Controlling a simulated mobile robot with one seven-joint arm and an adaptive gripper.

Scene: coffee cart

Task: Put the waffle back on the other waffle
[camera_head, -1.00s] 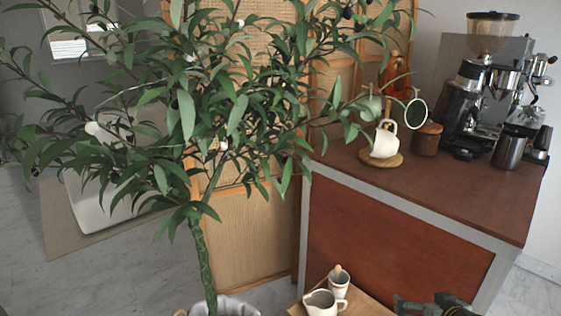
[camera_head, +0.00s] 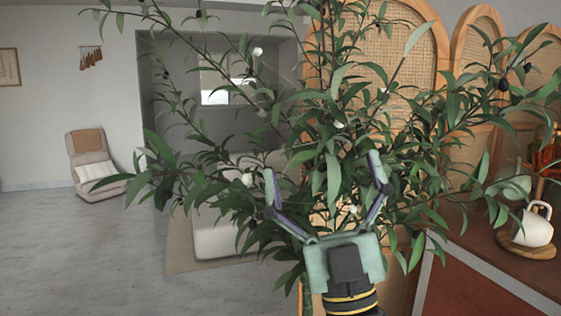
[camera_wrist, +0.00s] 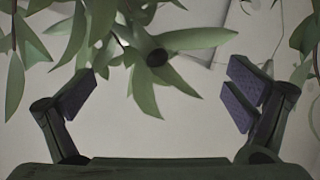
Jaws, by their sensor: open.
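No waffle shows in either view. My gripper (camera_head: 325,180) is open and empty in the head view, raised in front of the leafy potted tree. In the wrist view my gripper (camera_wrist: 158,98) has its two fingers spread wide, with nothing between them except leaves and a pale surface beyond. Leaves hang close around the fingertips; I cannot tell whether they touch.
The tree (camera_head: 330,165) fills the middle of the head view. A rattan screen (camera_head: 395,65) stands behind it.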

